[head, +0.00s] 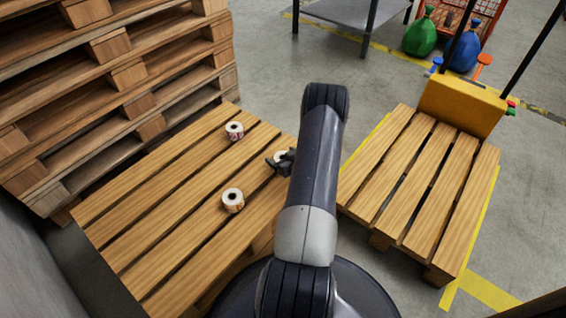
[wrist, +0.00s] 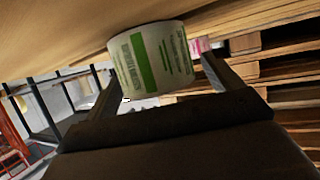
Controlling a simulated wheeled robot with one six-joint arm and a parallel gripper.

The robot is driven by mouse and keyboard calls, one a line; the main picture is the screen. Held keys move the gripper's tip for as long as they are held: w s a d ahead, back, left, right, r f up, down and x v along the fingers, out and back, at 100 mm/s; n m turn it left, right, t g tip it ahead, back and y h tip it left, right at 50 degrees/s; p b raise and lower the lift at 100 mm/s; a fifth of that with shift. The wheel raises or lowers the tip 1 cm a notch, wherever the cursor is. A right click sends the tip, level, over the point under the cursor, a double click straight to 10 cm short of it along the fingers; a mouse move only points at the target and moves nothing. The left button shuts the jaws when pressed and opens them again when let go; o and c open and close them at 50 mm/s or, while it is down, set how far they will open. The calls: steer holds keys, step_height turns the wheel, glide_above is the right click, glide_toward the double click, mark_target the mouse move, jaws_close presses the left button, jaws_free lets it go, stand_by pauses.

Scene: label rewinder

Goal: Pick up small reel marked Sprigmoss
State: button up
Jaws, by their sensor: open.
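A small white reel with a green band and a barcode (wrist: 155,60) fills the upper middle of the wrist view. Its print is too small to read, so I cannot tell whether it says Sprigmoss. In the head view this reel (head: 280,156) lies near the right edge of the left pallet, partly hidden by my gripper. My gripper (head: 283,161) is open, with one finger on each side of the reel in the wrist view (wrist: 158,82). I cannot tell whether either finger touches it.
Two other reels stand on the left pallet (head: 150,215): one farther back (head: 234,131), one nearer (head: 232,200). A pink-marked label (wrist: 201,45) shows behind the green-banded reel. Stacked pallets (head: 130,75) rise at left. A pallet truck's yellow body (head: 460,105) stands at right.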

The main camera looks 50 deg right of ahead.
steer(key=c, duration=1.2)
steer(key=shift+o, duration=0.2)
